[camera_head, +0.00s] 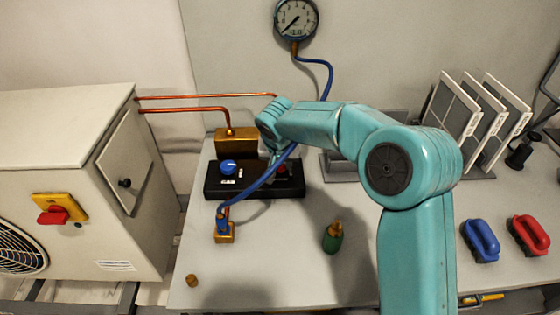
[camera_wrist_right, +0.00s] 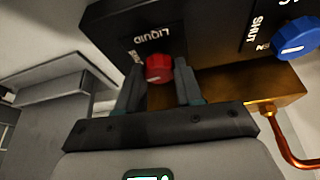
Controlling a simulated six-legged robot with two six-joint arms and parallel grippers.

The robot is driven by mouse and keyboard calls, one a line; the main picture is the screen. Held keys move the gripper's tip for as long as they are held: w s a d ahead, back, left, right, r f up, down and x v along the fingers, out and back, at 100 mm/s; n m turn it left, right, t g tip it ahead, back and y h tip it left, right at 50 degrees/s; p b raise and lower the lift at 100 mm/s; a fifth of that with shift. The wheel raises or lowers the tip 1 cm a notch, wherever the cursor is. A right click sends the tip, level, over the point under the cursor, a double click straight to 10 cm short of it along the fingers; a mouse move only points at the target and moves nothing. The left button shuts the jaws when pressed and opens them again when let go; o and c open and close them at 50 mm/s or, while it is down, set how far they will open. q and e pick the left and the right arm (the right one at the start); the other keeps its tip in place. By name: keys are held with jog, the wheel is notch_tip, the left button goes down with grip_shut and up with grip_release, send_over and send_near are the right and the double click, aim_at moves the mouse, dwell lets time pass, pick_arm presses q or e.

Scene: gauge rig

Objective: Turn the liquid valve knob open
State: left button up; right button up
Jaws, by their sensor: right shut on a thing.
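The red liquid valve knob (camera_wrist_right: 159,68) sits under the printed word LIQUID on the black manifold block (camera_wrist_right: 125,22). The fingers of my right gripper (camera_wrist_right: 159,78) stand on either side of the knob and are shut on it. In the head view the red knob (camera_head: 282,169) shows only in part, beside the blue hose and below my right wrist. The black manifold block (camera_head: 256,191) stands on the bench there. How far the knob is turned I cannot tell. My left gripper is not in view.
A blue knob (camera_head: 228,166) is on the same block, left of the red one. A blue hose (camera_head: 262,181) runs across the block from the gauge (camera_head: 296,19) to a brass fitting (camera_head: 224,234). A green bottle-like part (camera_head: 332,238) stands on the bench in front.

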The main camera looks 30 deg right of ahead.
jog(key=shift+d+n+y, duration=0.1)
jog(key=shift+n+y, duration=0.3)
jog(key=shift+n, duration=0.6)
jog(key=shift+r+n+y+p, duration=0.15)
jog(key=shift+n+y+p, duration=0.2)
jog(key=shift+n, duration=0.55)
jog(key=n+y+p, duration=0.1)
jog(key=n, duration=0.1)
jog(key=n+p, duration=0.2)
jog(key=shift+d+t+y, duration=0.15)
jog(key=shift+t+y, duration=0.2)
jog(key=shift+t, duration=0.05)
jog(key=n+y, duration=0.1)
jog(key=n, duration=0.2)
jog(key=shift+p, duration=0.4)
jog(key=n+g+y, duration=0.1)
jog(key=n, duration=0.2)
jog(key=shift+d+n, duration=0.15)
jog(key=shift+n, duration=0.15)
jog(key=shift+w+n+g+y, duration=0.1)
jog(key=shift+n+g+y, duration=0.35)
jog(key=shift+n, duration=0.95)
jog(key=o, duration=1)
